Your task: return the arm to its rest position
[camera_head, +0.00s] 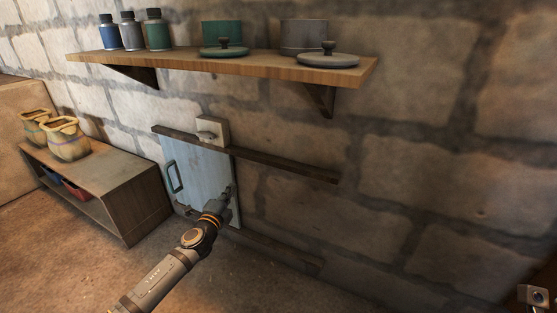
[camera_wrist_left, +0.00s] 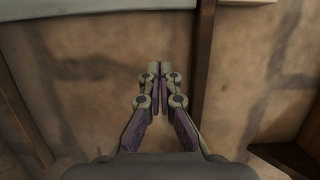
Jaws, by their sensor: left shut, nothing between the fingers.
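My left arm (camera_head: 165,277) reaches up from the bottom of the head view. My left gripper (camera_head: 229,192) is in front of the lower right part of a pale blue sliding door (camera_head: 196,170) on the stone wall. In the left wrist view the gripper (camera_wrist_left: 157,70) shows with its fingers together and nothing between them. I cannot tell from the head view whether it touches the door. A small part at the lower right edge (camera_head: 538,296) may belong to my right arm, but its gripper does not show.
A wooden rail (camera_head: 290,167) with a light switch-like box (camera_head: 212,131) runs above the door. A shelf (camera_head: 270,68) holds several bottles and pots higher up. A low wooden cabinet (camera_head: 150,208) with two sacks on top stands at left. The floor in front is clear.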

